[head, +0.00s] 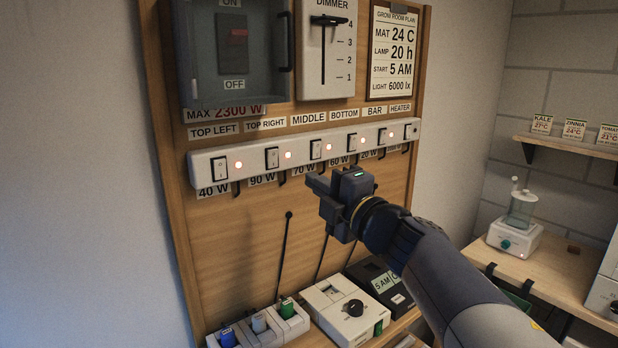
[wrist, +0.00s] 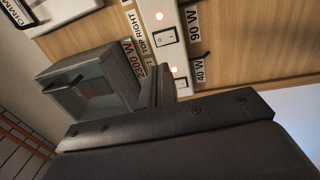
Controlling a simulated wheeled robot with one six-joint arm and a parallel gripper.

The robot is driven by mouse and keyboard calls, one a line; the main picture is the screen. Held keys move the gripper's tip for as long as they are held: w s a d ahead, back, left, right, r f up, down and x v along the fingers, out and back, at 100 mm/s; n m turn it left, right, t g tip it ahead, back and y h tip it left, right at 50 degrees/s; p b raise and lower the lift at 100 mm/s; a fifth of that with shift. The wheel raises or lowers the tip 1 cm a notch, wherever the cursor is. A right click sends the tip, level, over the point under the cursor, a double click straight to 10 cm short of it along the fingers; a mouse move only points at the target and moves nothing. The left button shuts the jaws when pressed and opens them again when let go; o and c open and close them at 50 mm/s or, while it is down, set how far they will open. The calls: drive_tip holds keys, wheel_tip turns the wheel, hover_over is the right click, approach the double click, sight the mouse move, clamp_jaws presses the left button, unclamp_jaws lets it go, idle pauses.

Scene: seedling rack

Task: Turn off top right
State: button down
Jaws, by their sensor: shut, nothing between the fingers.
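The white switch strip (head: 300,152) runs across the wooden board. The top right switch (head: 272,158) is second from the left, under the TOP RIGHT label (head: 265,124) and above the 90 W tag. The red lamp (head: 288,155) beside it is lit. The wrist view also shows this switch (wrist: 165,37) and its lit lamp (wrist: 159,16). My gripper (head: 316,182) is shut and empty, below and to the right of the switch in the head view, apparently in front of the board. In the wrist view its fingers (wrist: 154,85) partly hide the top left switch (wrist: 182,83).
The other visible strip lamps glow red too. Above are a breaker box (head: 234,50) with a clear cover and a dimmer (head: 325,50). Below, a shelf holds a timer (head: 378,280), a dial box (head: 345,310) and coloured plugs (head: 258,325). A side bench (head: 548,262) stands right.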

sight(274, 153)
drive_tip(key=p+x, duration=0.2)
drive_tip(key=x, duration=1)
drive_tip(key=shift+w+a+r+p, duration=0.1)
drive_tip(key=shift+r+p, duration=0.1)
drive_tip(key=shift+p, duration=0.15)
